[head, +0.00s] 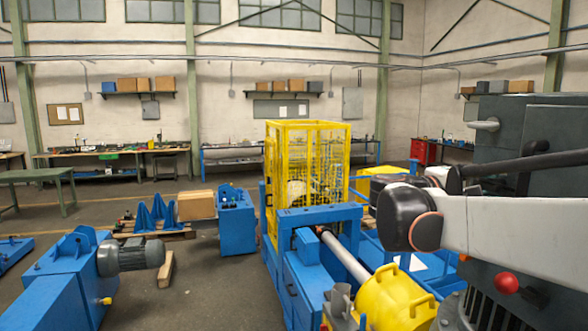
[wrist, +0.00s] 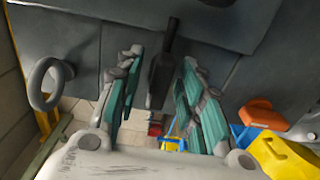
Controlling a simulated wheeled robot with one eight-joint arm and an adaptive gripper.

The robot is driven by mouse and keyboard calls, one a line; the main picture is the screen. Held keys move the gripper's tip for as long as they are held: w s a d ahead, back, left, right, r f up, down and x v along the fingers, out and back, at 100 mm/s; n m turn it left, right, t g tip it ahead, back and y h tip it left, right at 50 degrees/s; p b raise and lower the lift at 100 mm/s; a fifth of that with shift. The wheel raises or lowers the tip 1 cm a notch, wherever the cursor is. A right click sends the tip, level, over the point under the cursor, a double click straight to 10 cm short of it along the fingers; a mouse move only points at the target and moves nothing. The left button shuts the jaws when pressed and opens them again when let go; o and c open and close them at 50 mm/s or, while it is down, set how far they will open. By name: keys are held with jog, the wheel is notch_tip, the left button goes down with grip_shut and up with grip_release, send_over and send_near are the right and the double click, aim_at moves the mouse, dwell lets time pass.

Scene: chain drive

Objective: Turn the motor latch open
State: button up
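In the wrist view a dark upright lever (wrist: 165,62), which looks like the motor latch, stands against a dark grey cabinet (wrist: 235,60). My gripper (wrist: 162,58) is open, with one teal-padded finger on each side of the lever. Gaps show between the lever and both fingers, so it is not gripped. How deep the lever sits between the fingertips I cannot tell. In the head view the cabinet (head: 545,125) stands at the right. I cannot make out the lever or my fingers clearly there, with my arm in front.
A pale looped handle (wrist: 50,83) sticks out at the left in the wrist view. An orange part (wrist: 262,114) and a yellow part (wrist: 285,157) are at the lower right. In the head view a yellow cage (head: 305,165) and a blue machine (head: 305,280) stand left of my arm.

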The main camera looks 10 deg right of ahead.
jog(key=shift+c, duration=0.6)
grip_shut()
jog(key=shift+n, duration=0.3)
jog(key=n, duration=0.4)
jog(key=shift+s+b, duration=0.1)
jog(key=shift+b, duration=0.3)
jog(key=n, duration=0.5)
jog(key=shift+a, duration=0.1)
jog(key=n+b, duration=0.1)
jog(key=n, duration=0.3)
jog(key=shift+r, duration=0.1)
jog(key=shift+r+n, duration=0.1)
jog(key=shift+n, duration=2.1)
